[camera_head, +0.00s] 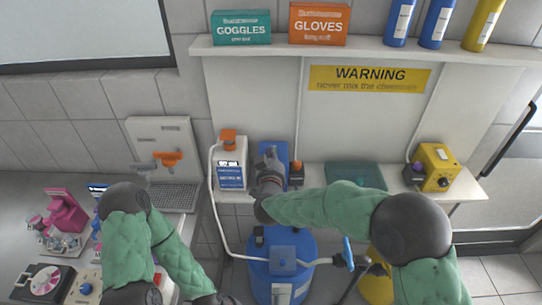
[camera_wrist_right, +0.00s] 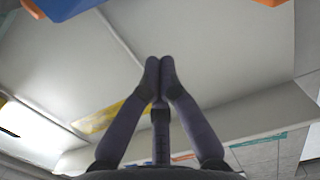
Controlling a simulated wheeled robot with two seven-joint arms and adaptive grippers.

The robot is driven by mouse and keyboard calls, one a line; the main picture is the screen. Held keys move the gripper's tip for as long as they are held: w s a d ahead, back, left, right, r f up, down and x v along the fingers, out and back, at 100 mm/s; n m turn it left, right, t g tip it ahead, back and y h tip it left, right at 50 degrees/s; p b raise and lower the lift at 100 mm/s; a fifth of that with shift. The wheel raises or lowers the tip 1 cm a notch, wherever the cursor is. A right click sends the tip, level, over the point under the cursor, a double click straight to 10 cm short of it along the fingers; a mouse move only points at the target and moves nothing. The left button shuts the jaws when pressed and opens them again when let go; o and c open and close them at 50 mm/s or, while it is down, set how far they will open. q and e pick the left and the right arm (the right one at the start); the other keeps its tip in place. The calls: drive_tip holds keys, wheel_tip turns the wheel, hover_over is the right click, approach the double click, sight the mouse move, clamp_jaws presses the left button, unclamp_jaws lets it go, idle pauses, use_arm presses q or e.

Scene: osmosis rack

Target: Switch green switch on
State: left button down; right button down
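My right gripper (camera_head: 270,156) is in front of a blue box (camera_head: 281,149) on the low shelf against the white back panel. In the right wrist view its two dark fingers (camera_wrist_right: 160,64) are together with nothing between them. A blue edge (camera_wrist_right: 70,4) shows at the top left there, apart from the fingertips. I cannot make out a green switch; the gripper hides part of the blue box. My left arm comes in at the lower left, and its gripper is outside the picture.
A white bottle with orange cap (camera_head: 230,165) stands left of the gripper. A small orange-topped device (camera_head: 296,172) is right of it. A yellow box (camera_head: 436,166) with a dark knob is farther right, past a teal tray (camera_head: 355,176). A blue barrel (camera_head: 282,262) stands below.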

drive_tip(key=w, duration=0.2)
drive_tip(key=w+f, duration=0.1)
drive_tip(key=w, duration=0.4)
drive_tip(key=shift+w+f+b, duration=0.2)
drive_tip(key=shift+w+b, duration=0.1)
drive_tip(key=shift+w, duration=0.1)
wheel_tip(320, 180, down, 2)
drive_tip(key=shift+f+b, duration=0.2)
drive_tip(key=shift+b, duration=0.1)
drive_tip(key=shift+w+f, duration=0.1)
drive_tip(key=shift+f, duration=0.4)
